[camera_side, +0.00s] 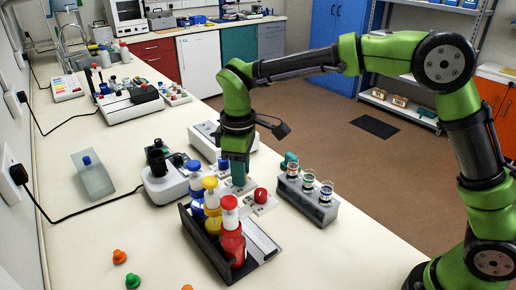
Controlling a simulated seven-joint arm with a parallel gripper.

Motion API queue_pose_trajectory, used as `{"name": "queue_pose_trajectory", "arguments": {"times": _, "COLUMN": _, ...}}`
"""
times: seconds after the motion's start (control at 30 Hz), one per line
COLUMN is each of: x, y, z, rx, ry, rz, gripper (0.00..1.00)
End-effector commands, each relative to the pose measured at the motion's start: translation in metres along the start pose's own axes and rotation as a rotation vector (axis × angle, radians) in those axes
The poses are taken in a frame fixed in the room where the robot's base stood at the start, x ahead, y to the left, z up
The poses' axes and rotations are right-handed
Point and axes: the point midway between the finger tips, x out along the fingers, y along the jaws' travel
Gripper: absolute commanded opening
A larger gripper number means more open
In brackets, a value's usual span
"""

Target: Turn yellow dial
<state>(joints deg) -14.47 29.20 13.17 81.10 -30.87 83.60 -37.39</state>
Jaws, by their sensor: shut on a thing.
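A white panel (262,209) lies on the bench behind the bottle rack. A red dial (261,195) stands at its near right end and a blue dial (223,164) shows farther back. My gripper (239,181) points straight down between these two dials, low over the panel. It is shut on the yellow dial, which its fingers hide from view. The dial's angle cannot be seen.
A dark rack (254,262) with red, yellow and blue bottles stands just in front of my gripper. A grey block (300,198) with several small jars is to the right. A white device (165,187) stands to the left. The bench front is mostly clear.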

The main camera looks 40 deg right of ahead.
Motion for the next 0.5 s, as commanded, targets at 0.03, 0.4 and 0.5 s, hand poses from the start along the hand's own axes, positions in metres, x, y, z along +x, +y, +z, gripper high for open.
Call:
{"name": "queue_pose_trajectory", "arguments": {"times": 0.03, "x": -0.0014, "y": 0.0008, "z": -0.0003, "rx": -0.016, "ry": 0.003, "rz": 0.002, "gripper": 0.0}}
{"name": "queue_pose_trajectory", "arguments": {"times": 0.4, "x": -0.0016, "y": 0.0005, "z": -0.0005, "rx": -0.076, "ry": 0.004, "rz": 0.002, "gripper": 0.0}}
{"name": "queue_pose_trajectory", "arguments": {"times": 0.5, "x": -0.0016, "y": 0.0005, "z": -0.0005, "rx": -0.077, "ry": 0.004, "rz": 0.002, "gripper": 0.0}}
